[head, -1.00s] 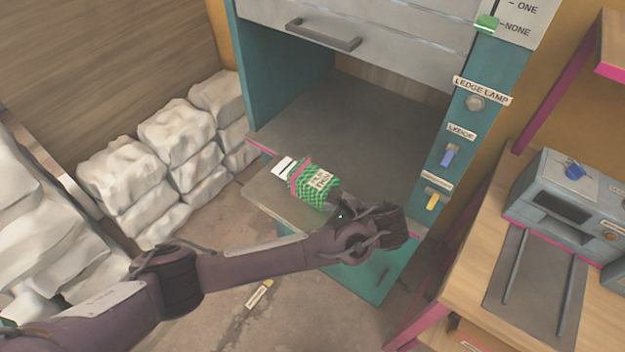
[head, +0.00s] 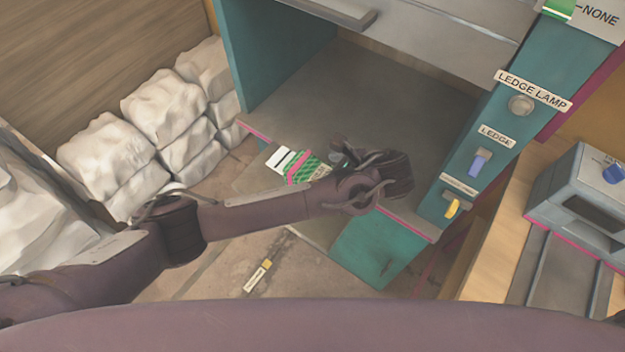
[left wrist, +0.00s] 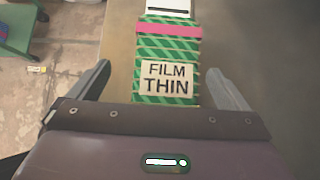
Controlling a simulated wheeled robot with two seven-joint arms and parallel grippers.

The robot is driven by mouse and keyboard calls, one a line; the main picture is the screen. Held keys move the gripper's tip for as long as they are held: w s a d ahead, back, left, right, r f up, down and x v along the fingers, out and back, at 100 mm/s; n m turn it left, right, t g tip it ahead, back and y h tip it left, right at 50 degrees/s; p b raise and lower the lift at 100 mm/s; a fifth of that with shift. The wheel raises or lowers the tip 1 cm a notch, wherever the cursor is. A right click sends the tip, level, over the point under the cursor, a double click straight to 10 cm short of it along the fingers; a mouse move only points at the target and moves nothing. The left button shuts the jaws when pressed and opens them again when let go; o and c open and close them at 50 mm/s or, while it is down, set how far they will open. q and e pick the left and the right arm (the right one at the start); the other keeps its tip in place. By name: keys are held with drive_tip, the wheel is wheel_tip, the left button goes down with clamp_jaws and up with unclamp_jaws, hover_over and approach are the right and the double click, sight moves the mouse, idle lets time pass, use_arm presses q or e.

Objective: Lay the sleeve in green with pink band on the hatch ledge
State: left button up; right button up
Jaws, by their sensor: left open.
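The green sleeve with a pink band (head: 305,168) lies on the grey hatch ledge (head: 262,178) in the head view, partly hidden behind my left arm. In the left wrist view the sleeve (left wrist: 168,62) shows a "FILM THIN" label, green stripes, the pink band and a white end. My left gripper (head: 343,152) is over the ledge at the sleeve's near end. In the left wrist view its open fingers (left wrist: 158,85) stand on either side of the sleeve, apart from it. My right gripper is not in view; a purple arm link of mine crosses the bottom of the head view.
White sacks (head: 165,115) are stacked at left. A small yellow-labelled item (head: 257,275) lies on the floor.

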sight(315, 172)
use_arm(q)
drive_tip(key=shift+w+a+f+b, duration=0.2)
drive_tip(key=shift+w+f+b, duration=0.15)
drive_tip(key=shift+f+b, duration=0.2)
drive_tip(key=x, duration=0.1)
drive_tip(key=p+x, duration=0.1)
drive_tip(key=x, duration=0.1)
drive_tip(key=shift+w+r+p, duration=0.1)
drive_tip(key=shift+w+p, duration=0.2)
drive_tip(key=shift+w, duration=0.1)
drive_tip(key=shift+a, duration=0.25)
drive_tip(key=shift+f, duration=0.25)
drive_tip(key=shift+c, duration=0.2)
drive_tip(key=shift+w+d, duration=0.1)
drive_tip(key=c, duration=1.2)
drive_tip(key=shift+r, duration=0.1)
